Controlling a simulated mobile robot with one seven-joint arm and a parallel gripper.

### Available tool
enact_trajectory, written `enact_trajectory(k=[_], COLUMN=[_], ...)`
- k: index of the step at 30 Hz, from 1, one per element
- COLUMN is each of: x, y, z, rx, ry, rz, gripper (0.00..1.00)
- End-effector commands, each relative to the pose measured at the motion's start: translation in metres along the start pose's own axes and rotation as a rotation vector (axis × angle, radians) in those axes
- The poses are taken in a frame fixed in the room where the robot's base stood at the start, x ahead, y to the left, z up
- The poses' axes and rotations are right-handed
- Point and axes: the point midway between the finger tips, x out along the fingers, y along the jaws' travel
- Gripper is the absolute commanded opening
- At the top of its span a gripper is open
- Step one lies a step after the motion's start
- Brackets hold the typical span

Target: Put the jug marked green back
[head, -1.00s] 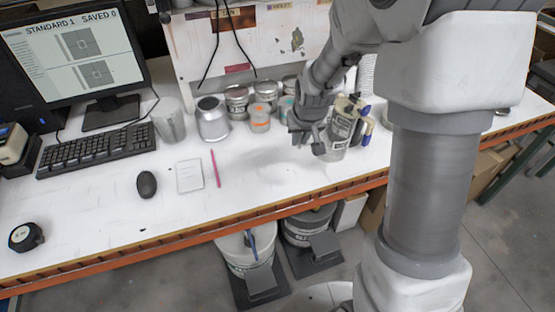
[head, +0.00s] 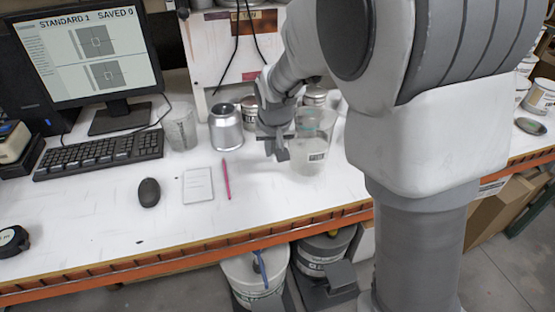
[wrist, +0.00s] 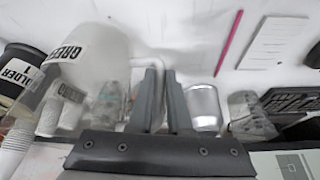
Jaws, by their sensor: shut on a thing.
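The jug marked green (head: 309,158) is a pale, translucent container with a white label. In the wrist view it fills the upper left (wrist: 105,50), and its label reads GREEN, partly cut by blur. My gripper (head: 277,150) is at the jug's left side in the head view. In the wrist view the two dark fingers (wrist: 162,100) are close together at the jug's handle side, shut on it. The exact grip on the handle is blurred. I cannot tell whether the jug's base touches the bench.
A silver can (head: 226,126) and a clear beaker (head: 181,128) stand left of my gripper. Small tins (head: 315,97) stand behind the jug. The pink pen (head: 226,180) and paper (head: 198,185) lie on the bench in front.

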Motion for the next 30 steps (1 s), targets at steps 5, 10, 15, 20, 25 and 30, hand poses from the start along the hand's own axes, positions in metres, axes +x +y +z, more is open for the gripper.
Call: enact_trajectory(k=[5,10,15,20,25,30], x=[0.013,0.036,0.040,0.041,0.042,0.042], y=[0.000,0.001,0.000,0.000,0.000,0.000], z=[0.006,0.016,0.017,0.017,0.018,0.018], rx=[-0.001,-0.002,-0.001,-0.001,-0.001,-0.001], ry=[-0.001,-0.002,0.002,0.002,0.001,0.001], rz=[0.001,0.001,0.000,0.000,0.000,0.000], gripper=[0.00,0.00,0.00,0.00,0.32,0.46])
